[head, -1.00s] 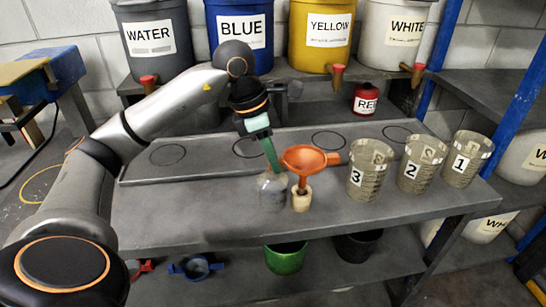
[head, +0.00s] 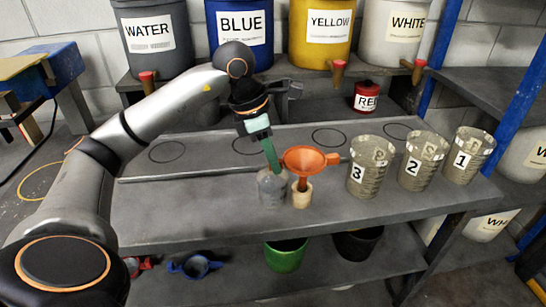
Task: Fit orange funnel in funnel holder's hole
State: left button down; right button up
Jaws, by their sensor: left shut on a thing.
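The orange funnel (head: 307,160) is upright in the middle of the head view, its wide mouth up and a tab at its right side. The funnel holder (head: 302,195), a small pale wooden piece, stands on the table right under it. The funnel's narrow spout points down at the holder's top; how deep it reaches into the hole is hard to tell. My left gripper (head: 274,165), with long green fingers, comes from above left and is shut at the funnel's left rim. The exact contact is small and partly hidden. My right gripper is out of view.
A clear bottle (head: 271,190) stands just left of the holder, close under my fingertips. Clear cups numbered 3 (head: 368,170), 2 (head: 421,165) and 1 (head: 467,158) stand to the right. The table (head: 170,210) is clear at left.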

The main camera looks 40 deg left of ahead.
pick_arm(q)
jog(key=shift+f+b, duration=0.35)
jog(key=shift+f, duration=0.1)
dwell(0.6)
jog(key=shift+r, duration=0.1)
jog(key=shift+r+p, duration=1)
jog(key=shift+p, duration=0.05)
jog(key=c, duration=0.7)
grip_release()
jog(key=shift+r, duration=0.1)
jog(key=shift+p+v, duration=2.65)
jog(key=shift+v, duration=1.3)
